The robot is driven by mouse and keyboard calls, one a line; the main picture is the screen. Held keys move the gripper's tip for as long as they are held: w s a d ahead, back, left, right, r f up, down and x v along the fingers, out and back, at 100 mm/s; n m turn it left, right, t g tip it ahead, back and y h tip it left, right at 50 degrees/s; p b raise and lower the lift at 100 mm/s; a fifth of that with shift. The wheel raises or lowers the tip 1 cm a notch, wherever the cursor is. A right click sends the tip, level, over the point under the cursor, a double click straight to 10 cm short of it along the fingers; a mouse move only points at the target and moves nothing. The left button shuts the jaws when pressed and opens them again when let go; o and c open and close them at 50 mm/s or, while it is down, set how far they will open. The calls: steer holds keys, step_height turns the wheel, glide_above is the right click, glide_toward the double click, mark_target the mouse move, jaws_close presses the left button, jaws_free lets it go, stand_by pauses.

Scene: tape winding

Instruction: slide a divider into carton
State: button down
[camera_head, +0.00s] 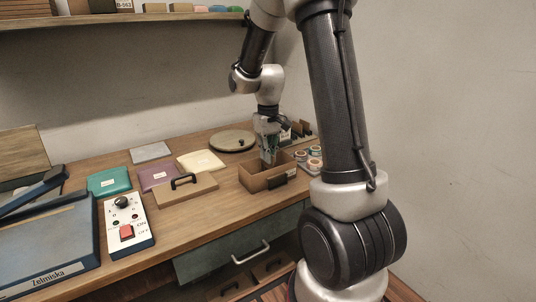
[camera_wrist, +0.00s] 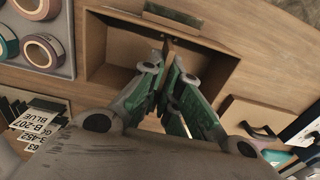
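The carton (camera_head: 256,184) is an open brown box on the right part of the bench, with a dark label on its front. It also shows in the wrist view (camera_wrist: 105,68), its inside partly hidden by my fingers. My gripper (camera_head: 268,158) points down into the carton's opening. In the wrist view my green-and-grey fingers (camera_wrist: 168,66) converge, nearly together, on a thin brown divider (camera_wrist: 169,47) seen almost edge-on. The divider stands inside the carton's outline near the labelled wall. Whether it touches the floor or walls is hidden. In the head view I cannot make it out.
A tray of tape rolls (camera_head: 310,160) stands close right of the carton. A rack of dark labelled cards (camera_wrist: 35,122) is nearby. A board with a black handle (camera_head: 180,190) lies left of the carton. A round turntable (camera_head: 232,141) is behind.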

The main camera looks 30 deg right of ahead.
steer(key=c, duration=1.6)
jaws_free()
steer(key=shift+o, duration=0.2)
steer(key=shift+r, duration=0.1)
step_height(320, 180, up, 12)
steer(key=s+a+r+t, duration=0.2)
steer(key=s, duration=1)
steer(key=s+a+r+t, duration=0.1)
steer(key=s+a+t, duration=0.1)
steer(key=s, duration=0.9)
steer(key=shift+s+a+r, duration=0.35)
steer(key=shift+a, duration=0.2)
